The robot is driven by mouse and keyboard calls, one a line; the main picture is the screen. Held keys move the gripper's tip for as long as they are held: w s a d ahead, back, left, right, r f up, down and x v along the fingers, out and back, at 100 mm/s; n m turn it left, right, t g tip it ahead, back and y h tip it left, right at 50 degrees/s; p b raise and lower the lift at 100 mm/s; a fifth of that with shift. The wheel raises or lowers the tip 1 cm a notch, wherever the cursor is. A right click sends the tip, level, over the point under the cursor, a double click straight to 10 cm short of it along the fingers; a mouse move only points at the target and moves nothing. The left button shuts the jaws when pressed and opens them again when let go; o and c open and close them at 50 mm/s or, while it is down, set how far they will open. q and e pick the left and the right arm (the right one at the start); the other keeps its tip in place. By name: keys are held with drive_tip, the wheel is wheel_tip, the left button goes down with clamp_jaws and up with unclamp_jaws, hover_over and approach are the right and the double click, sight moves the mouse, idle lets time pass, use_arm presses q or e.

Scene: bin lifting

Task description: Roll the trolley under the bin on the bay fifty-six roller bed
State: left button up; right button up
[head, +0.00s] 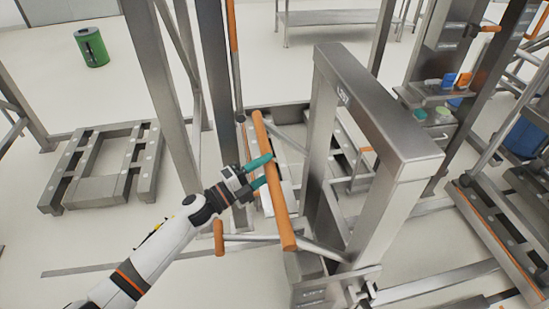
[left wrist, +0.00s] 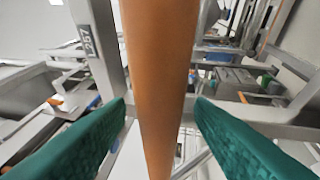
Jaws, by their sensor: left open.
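A thick orange handle bar (head: 280,205) runs across the middle of the head view, on a steel frame that I take to be the trolley. My left gripper (head: 262,172) is open at the bar, its teal fingers reaching over it. In the left wrist view the bar (left wrist: 160,70) passes between the two open fingers (left wrist: 160,115), with a gap on each side. I cannot tell how deep it sits between them. A blue bin-like thing (head: 526,136) shows partly at the right edge. I cannot make out a bay fifty-six label. My right gripper is out of view.
A labelled steel lift frame (head: 370,100) stands just right of the bar. A low steel stand (head: 88,170) is at left, a green can (head: 92,47) behind it. Steel posts rise beyond the gripper. A shelf with small coloured items (head: 430,95) is at right. Floor at lower left is clear.

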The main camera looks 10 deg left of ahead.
use_arm(q)
drive_tip(key=shift+x, duration=1.55)
drive_tip(key=shift+c, duration=0.2)
clamp_jaws()
